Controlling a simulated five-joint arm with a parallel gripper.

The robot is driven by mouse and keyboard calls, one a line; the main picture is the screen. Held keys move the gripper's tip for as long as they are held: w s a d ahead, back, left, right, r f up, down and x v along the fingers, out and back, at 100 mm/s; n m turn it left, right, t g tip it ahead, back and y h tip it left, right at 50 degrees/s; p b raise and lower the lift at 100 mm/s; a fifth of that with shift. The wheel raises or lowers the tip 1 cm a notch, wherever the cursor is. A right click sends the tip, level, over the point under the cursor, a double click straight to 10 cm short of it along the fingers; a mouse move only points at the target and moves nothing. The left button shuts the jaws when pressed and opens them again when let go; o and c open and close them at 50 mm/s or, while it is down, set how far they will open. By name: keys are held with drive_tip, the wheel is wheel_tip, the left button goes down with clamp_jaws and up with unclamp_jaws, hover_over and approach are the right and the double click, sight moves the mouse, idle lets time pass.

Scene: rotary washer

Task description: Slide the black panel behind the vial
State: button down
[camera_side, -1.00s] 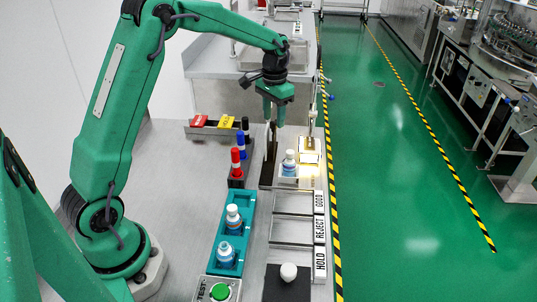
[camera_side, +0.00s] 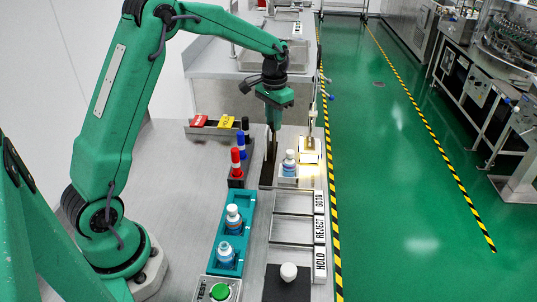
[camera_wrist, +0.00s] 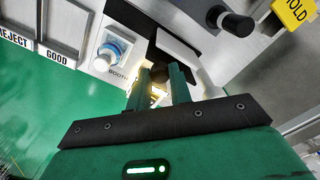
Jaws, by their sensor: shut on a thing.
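The vial (camera_side: 289,164), with a white cap and blue label, stands upright in the lit booth; it also shows in the wrist view (camera_wrist: 115,48), beside the word BOOTH. The dark panel (camera_side: 272,150) stands on edge to the left of the vial in the side view. My gripper (camera_side: 272,128) points down over the panel's top and is shut on it. In the wrist view the fingertips (camera_wrist: 163,75) meet at a dark piece, and their exact contact is partly hidden. A white panel (camera_wrist: 178,47) shows beside them.
Red and blue markers (camera_side: 237,160) stand left of the booth. A teal tray (camera_side: 249,210) holds two more vials. GOOD, REJECT and HOLD trays (camera_side: 292,230) lie in front. A lamp stand (camera_side: 312,110) rises to the right. Yellow and red tags (camera_side: 213,121) lie behind.

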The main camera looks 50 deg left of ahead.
drive_tip(key=s+d, duration=0.7)
drive_tip(key=shift+d, duration=0.15)
drive_tip(key=shift+r, duration=0.1)
drive_tip(key=c, duration=1.3)
unclamp_jaws()
drive_tip(key=shift+o, duration=0.2)
wheel_tip(320, 180, up, 8)
drive_tip(key=shift+s, duration=0.15)
